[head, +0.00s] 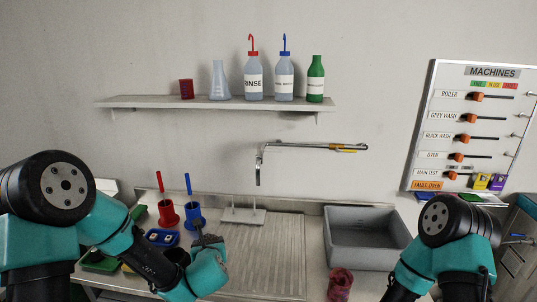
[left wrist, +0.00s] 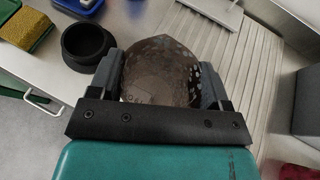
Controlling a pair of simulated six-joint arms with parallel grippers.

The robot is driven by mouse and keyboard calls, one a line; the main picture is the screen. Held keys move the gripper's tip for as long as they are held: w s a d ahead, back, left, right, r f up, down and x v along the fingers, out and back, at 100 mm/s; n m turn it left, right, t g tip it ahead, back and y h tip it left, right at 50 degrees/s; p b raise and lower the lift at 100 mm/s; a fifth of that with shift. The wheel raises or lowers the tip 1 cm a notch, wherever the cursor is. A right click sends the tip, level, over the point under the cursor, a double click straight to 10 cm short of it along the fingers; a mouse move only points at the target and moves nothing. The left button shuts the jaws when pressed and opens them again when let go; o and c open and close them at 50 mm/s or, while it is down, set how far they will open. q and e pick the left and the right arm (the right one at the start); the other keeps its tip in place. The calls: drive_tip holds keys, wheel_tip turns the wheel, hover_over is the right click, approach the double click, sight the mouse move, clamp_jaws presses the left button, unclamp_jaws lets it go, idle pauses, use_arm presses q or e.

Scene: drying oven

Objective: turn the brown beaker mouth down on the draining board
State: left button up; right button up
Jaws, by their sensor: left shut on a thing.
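My left gripper (left wrist: 160,90) is shut on the brown beaker (left wrist: 160,70), with one finger on each side of it. The beaker is see-through brown with pale specks. I cannot tell for sure which way its mouth faces. In the head view my left gripper (head: 208,243) is by the left edge of the ribbed draining board (head: 268,250), and the beaker is mostly hidden there by the gripper and wrist. The draining board also shows in the left wrist view (left wrist: 262,50), beyond and right of the beaker. My right gripper is out of view.
A black round holder (left wrist: 88,45) stands left of the beaker. Red (head: 168,215) and blue (head: 193,217) brush stands are behind my left gripper. A tap (head: 258,170) overhangs the board's back. A grey sink (head: 365,250) is right. The board's middle is clear.

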use_arm(q)
wheel_tip(320, 180, up, 10)
drive_tip(key=w, duration=0.3)
drive_tip(key=shift+a, duration=0.45)
wheel_tip(320, 180, up, 10)
drive_tip(key=w, duration=0.2)
drive_tip(key=shift+w+a, duration=0.35)
drive_tip(key=shift+a, duration=0.1)
drive_tip(key=s+f, duration=0.2)
drive_tip(key=f, duration=0.5)
drive_tip(key=s+d+f, duration=0.1)
drive_tip(key=s+f, duration=0.1)
drive_tip(key=f, duration=0.5)
drive_tip(key=s+d+f, duration=0.1)
drive_tip(key=s+f, duration=0.1)
drive_tip(key=f, duration=0.6)
drive_tip(key=shift+s, duration=0.15)
drive_tip(key=shift+a, duration=0.1)
idle(0.9)
